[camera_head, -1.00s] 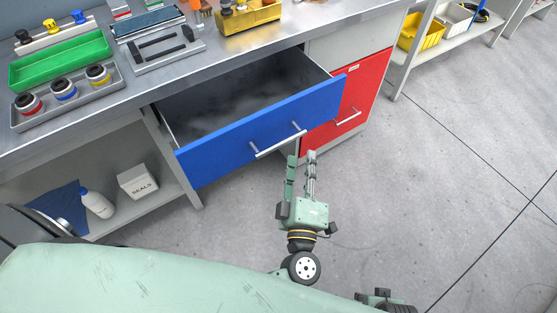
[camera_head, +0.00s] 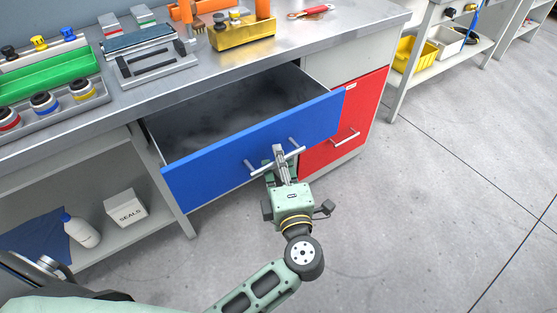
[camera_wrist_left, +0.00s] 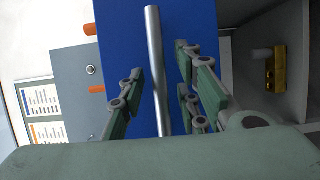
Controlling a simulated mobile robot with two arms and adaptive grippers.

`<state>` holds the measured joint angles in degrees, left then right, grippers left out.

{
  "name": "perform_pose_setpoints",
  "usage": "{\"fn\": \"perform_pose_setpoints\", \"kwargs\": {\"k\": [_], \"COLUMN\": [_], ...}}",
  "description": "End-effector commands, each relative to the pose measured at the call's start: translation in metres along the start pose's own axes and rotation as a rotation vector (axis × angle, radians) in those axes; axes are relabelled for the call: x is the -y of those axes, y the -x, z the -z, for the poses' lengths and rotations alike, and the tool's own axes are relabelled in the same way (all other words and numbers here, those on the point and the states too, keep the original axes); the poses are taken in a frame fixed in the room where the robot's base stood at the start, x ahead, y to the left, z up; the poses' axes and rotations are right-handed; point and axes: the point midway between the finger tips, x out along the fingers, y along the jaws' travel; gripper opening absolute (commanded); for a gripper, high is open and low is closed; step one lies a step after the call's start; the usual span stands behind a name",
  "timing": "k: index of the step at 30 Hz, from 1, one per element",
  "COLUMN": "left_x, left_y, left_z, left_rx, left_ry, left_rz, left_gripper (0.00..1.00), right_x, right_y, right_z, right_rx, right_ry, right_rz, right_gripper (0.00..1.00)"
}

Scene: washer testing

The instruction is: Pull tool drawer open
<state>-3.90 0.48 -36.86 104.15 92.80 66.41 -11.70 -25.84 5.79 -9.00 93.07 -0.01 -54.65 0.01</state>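The blue tool drawer (camera_head: 215,160) stands pulled out under the workbench, its dark grey inside showing empty. Its silver bar handle (camera_head: 255,171) is on the front face. My left gripper (camera_head: 279,158) is at the handle in the head view. In the left wrist view the handle bar (camera_wrist_left: 157,75) runs between the two fingers of my left gripper (camera_wrist_left: 160,90), against the blue drawer front (camera_wrist_left: 222,65). The fingers are open, with gaps visible on both sides of the bar. My right gripper is not in view.
A red cabinet door (camera_head: 335,145) with its own handle is right of the drawer. The benchtop (camera_head: 320,40) holds a green tray (camera_head: 45,80), a yellow holder (camera_head: 243,35) and tools. A SEALS box (camera_head: 125,208) is on the lower shelf. Grey floor (camera_head: 430,180) is clear at right.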

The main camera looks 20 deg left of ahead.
Motion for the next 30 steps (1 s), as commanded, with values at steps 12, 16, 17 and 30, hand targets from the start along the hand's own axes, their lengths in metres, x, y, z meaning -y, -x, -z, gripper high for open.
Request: {"fn": "perform_pose_setpoints", "kwargs": {"k": [12,16,17,30], "left_x": [0.0001,0.0001,0.0001,0.0000], "left_y": [-0.0021,-0.0020,-0.0020,-0.0019], "left_z": [0.0001,0.0001,0.0001,0.0001], "left_rx": [0.000,0.000,0.000,0.000], "left_ry": [-0.001,-0.001,-0.001,0.001], "left_rz": [0.000,0.000,0.000,0.000], "left_gripper": [0.18,0.07,0.04,0.00], "right_x": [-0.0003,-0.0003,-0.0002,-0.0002], "right_y": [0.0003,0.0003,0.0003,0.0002], "right_z": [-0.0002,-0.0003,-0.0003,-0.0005], "right_rx": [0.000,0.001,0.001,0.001], "right_ry": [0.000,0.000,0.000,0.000], "right_rz": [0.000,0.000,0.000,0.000], "right_gripper": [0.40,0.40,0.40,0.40]}}
